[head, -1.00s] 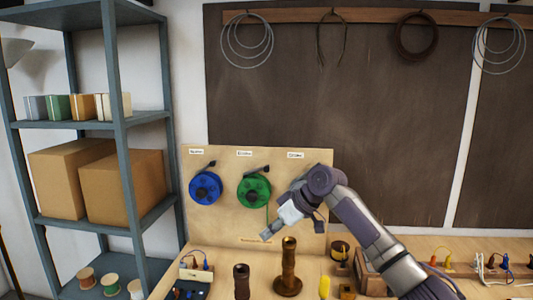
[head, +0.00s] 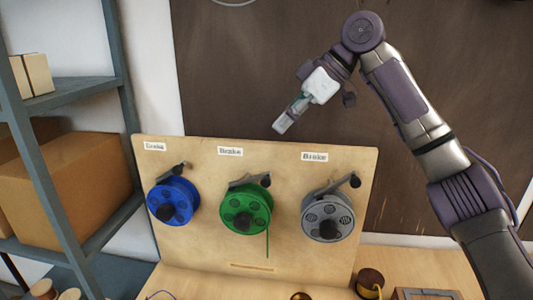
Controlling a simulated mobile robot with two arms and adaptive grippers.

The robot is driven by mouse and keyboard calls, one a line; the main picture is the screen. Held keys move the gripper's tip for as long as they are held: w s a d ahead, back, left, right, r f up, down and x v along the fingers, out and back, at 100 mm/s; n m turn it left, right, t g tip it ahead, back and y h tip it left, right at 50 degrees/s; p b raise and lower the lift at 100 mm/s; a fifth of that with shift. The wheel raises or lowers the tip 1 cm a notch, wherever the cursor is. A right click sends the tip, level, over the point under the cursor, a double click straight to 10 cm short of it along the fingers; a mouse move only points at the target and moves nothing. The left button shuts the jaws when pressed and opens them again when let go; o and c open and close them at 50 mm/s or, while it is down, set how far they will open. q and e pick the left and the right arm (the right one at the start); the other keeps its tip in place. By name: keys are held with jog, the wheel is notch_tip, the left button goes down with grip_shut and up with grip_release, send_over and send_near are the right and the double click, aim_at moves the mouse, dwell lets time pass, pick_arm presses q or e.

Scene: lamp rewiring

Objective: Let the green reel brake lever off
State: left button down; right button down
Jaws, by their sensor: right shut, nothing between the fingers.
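The green reel (head: 240,219) hangs in the middle of an upright wooden board, with a green cord hanging from it. Its brake lever (head: 243,182) lies across the reel's top, sloping slightly up to a dark knob at the right. A "Brake" label (head: 230,152) is above it. My right gripper (head: 283,124) is shut and empty, pointing down-left. In the picture it is above the board's top edge, up and right of the green lever, apart from it. My left gripper is not in view.
A blue reel (head: 166,196) is left of the green one and a grey reel (head: 318,217) is right of it, each with its own lever. A shelf (head: 75,90) stands at the left. A dark spool (head: 370,280) sits on the bench at the lower right.

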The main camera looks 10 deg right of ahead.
jog(key=p, duration=0.4)
send_over(264, 178)
jog(key=a, duration=0.2)
notch_tip(264, 178, down, 7)
jog(key=d+f, duration=0.2)
jog(key=f, duration=0.1)
jog(key=shift+p, duration=0.4)
jog(key=shift+s+d+f, duration=0.15)
jog(key=shift+d+f, duration=0.05)
jog(key=shift+d, duration=0.05)
jog(key=shift+a, duration=0.2)
